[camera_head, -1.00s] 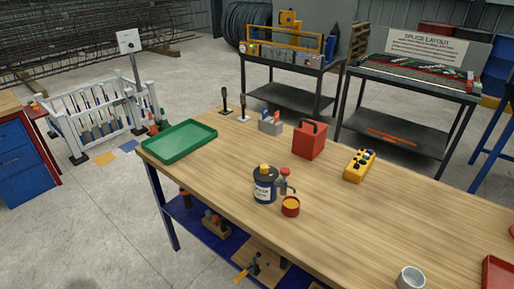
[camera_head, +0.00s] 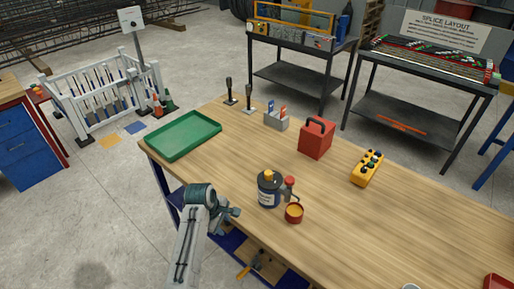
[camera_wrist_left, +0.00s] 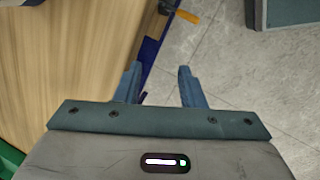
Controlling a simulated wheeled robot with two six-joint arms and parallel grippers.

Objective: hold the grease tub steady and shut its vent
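The grease tub (camera_head: 268,190) is a dark blue can with a pale label and a yellow-orange cap on top. It stands upright on the wooden table near its front edge. A small red-topped part (camera_head: 289,184) is at its right side; I cannot tell whether this is the vent or whether it is open. My left gripper (camera_head: 236,212) is beyond the table's front edge, left of the tub and apart from it. In the left wrist view its two fingers (camera_wrist_left: 160,86) are spread with nothing between them. My right gripper is not in view.
A red cup with yellow contents (camera_head: 294,213) stands close right of the tub. A green tray (camera_head: 184,146), a red box (camera_head: 316,140) and a yellow control box (camera_head: 367,168) are on the table (camera_head: 220,170). Bare tabletop lies behind the tub.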

